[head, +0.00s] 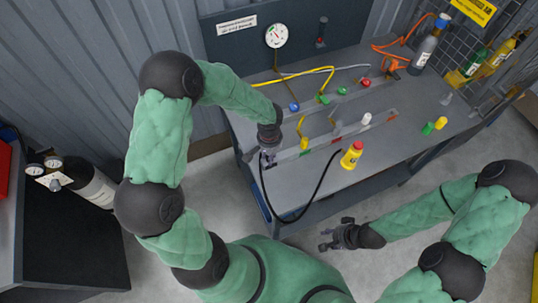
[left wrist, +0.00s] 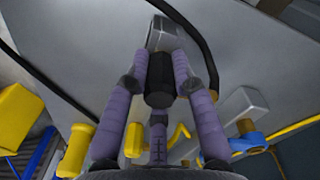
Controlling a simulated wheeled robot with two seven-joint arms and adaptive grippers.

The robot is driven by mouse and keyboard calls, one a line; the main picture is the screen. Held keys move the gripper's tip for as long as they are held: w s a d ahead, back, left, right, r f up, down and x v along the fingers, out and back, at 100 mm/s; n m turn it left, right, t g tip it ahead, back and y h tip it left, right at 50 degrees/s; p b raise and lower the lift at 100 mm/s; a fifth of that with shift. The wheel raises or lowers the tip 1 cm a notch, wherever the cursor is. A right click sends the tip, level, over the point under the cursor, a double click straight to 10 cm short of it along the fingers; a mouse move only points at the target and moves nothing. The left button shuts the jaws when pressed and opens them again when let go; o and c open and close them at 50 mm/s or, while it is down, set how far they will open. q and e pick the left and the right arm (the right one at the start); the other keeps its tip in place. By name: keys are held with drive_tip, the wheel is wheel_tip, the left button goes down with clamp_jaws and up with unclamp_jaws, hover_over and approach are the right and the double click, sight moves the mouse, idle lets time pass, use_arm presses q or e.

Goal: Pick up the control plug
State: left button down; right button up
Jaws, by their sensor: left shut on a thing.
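The control plug (left wrist: 158,88) appears as a dark faceted body between the purple-grey fingers of my left gripper (left wrist: 160,70) in the left wrist view. A grey block (left wrist: 163,36) shows just beyond it; I cannot tell whether they touch. In the head view my left gripper (head: 267,157) is at the bench's left front edge and largely hides the plug. A black cable (head: 285,219) hangs from there in a loop below the bench edge and rises to the bench top. My right gripper (head: 338,236) is open and empty in front of the bench, above the floor.
A gauge (head: 277,36) is on the back panel. The front right bench top has clear room.

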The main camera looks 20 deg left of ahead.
use_arm(q)
drive_tip(key=shift+w+r, duration=0.1)
drive_tip(key=shift+r, duration=0.05)
drive_tip(key=shift+r, duration=0.5)
wheel_tip(320, 180, up, 2)
drive_tip(key=shift+r+p, duration=0.2)
drive_tip(key=shift+p, duration=0.35)
drive_tip(key=s+d+r+p, duration=0.1)
drive_tip(key=s+d+r, duration=0.2)
drive_tip(key=d+r, duration=0.6)
drive_tip(key=d, duration=0.4)
drive_tip(key=shift+s+d+r+p, duration=0.2)
drive_tip(key=shift+s+d+p, duration=0.05)
drive_tip(key=shift+p, duration=0.15)
drive_tip(key=shift+f, duration=0.1)
